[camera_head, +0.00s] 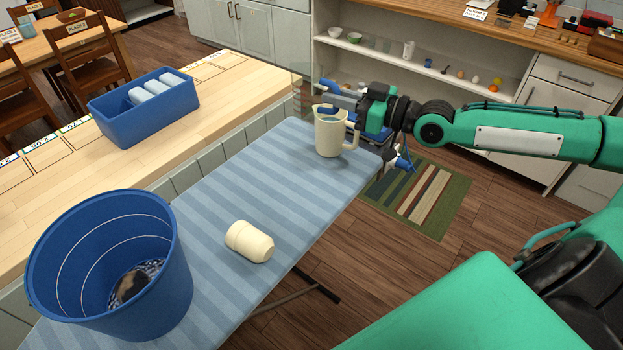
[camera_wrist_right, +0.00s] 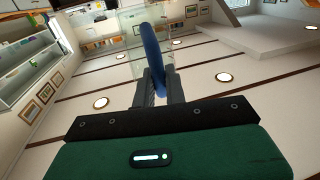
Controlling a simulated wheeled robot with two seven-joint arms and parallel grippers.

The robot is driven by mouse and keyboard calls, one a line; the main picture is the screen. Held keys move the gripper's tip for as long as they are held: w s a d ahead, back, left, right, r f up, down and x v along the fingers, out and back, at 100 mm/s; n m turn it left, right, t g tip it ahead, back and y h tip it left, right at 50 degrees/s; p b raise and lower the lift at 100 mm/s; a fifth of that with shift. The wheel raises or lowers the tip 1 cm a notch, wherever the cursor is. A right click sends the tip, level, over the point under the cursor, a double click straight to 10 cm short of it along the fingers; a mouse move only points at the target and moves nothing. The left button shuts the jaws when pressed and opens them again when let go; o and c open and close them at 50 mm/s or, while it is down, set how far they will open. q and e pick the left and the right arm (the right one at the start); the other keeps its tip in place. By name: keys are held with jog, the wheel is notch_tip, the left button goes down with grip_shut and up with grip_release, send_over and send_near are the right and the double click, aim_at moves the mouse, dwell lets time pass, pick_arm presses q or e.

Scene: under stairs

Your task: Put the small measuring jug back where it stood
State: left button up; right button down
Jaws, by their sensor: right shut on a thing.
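The small measuring jug (camera_wrist_right: 152,48) has a clear body and a blue handle in the right wrist view. My right gripper (camera_wrist_right: 158,86) is shut on the blue handle, and the clear body is beyond the fingers. In the head view my right gripper (camera_head: 326,98) is above the far end of the ironing board, behind a cream jug. The clear body of the small measuring jug (camera_head: 302,92) shows faintly left of the fingers there. My left gripper is out of view.
A wooden counter (camera_head: 225,100) at left holds a blue crate (camera_head: 145,122). Open shelves (camera_head: 425,72) stand behind. The board's middle is mostly clear.

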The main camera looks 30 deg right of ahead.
jog(key=f, duration=1.9)
jog(key=shift+w+d+f, duration=0.1)
jog(key=shift+d+f, duration=0.25)
jog(key=shift+d, duration=0.05)
jog(key=shift+f, duration=0.2)
jog(key=c, duration=1.5)
grip_release()
jog(key=shift+o, duration=0.2)
jog(key=shift+r, duration=0.1)
